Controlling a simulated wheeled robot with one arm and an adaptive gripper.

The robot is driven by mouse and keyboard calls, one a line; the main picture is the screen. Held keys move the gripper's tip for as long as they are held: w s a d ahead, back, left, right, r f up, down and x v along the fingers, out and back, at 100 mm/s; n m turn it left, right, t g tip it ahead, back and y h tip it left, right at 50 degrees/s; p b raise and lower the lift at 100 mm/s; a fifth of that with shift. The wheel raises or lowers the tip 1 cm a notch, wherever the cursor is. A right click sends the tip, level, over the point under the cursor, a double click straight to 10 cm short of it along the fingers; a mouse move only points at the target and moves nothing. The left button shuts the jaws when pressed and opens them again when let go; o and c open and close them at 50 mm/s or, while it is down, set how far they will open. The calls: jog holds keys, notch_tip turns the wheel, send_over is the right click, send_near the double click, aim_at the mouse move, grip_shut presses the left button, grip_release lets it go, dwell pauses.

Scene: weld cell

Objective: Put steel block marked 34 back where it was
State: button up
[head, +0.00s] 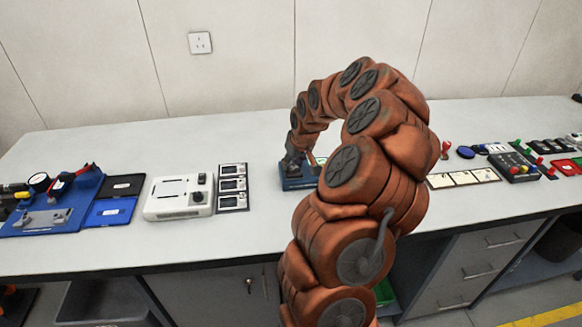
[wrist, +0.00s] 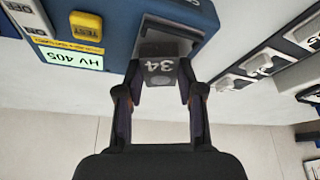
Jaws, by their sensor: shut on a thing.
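The steel block marked 34 (wrist: 160,68) is dark grey with a white number, and shows between my fingers in the wrist view. My gripper (wrist: 160,84) is shut on it, with one finger on each side. The block is at the dark recess in the front of a blue device labelled HV 405 (wrist: 110,22). I cannot tell whether the block rests on the recess floor or is held just above it. In the head view my gripper (head: 293,160) is at the blue device (head: 297,184) on the bench, and my arm hides part of it; the block cannot be made out there.
Left of the blue device are a panel with three displays (head: 232,187), a white instrument (head: 179,197) and a blue fixture with trays (head: 75,203). Bare bench lies in front.

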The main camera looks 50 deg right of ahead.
grip_shut()
